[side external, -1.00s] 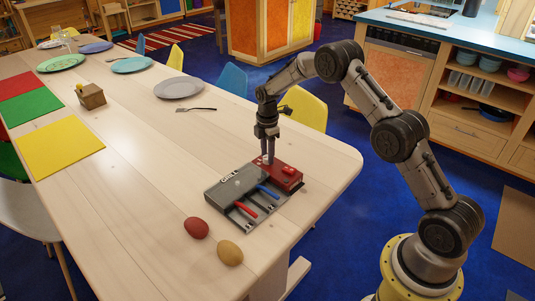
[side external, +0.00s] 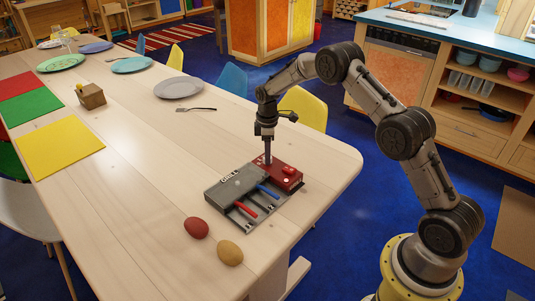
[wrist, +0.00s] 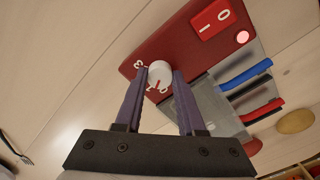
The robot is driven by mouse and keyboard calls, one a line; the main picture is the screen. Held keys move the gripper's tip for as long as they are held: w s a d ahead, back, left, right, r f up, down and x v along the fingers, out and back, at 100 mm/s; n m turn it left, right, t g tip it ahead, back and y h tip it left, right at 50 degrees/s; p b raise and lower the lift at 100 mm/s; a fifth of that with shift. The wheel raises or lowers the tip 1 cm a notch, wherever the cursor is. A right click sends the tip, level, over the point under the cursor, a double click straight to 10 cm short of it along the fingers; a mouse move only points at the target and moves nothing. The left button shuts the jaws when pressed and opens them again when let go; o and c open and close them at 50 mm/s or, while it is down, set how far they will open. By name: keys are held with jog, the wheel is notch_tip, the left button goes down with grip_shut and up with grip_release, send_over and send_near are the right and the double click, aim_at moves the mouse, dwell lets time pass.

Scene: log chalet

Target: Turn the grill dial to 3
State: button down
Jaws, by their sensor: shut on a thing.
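The grill (side external: 238,187) stands on the wooden table, with a grey body and a red control panel (side external: 284,181). In the wrist view the panel (wrist: 180,40) carries the white grill dial (wrist: 159,72), with small white figures around it. A "3" is readable at its upper left; the other marks are partly hidden, and I cannot tell where the dial points. My gripper (side external: 268,162) reaches straight down to the panel. In the wrist view its two purple fingers (wrist: 160,77) are closed on opposite sides of the dial.
A red rocker switch (wrist: 212,18) and a round pinkish light (wrist: 242,37) sit on the panel. Blue (side external: 268,192) and red (side external: 246,210) handles lie at the grill's front. A red egg (side external: 196,228) and a tan egg (side external: 230,253) lie nearby; a fork (side external: 196,109) lies behind.

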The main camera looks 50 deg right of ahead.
jog(key=m, duration=0.4)
jog(key=shift+r+m, duration=0.1)
jog(key=shift+m, duration=0.2)
jog(key=m, duration=0.4)
jog(key=shift+m, duration=0.3)
jog(key=m, duration=0.4)
jog(key=shift+m, duration=2.3)
jog(key=shift+w, duration=0.1)
jog(key=c, duration=0.5)
grip_release()
notch_tip(320, 180, up, 14)
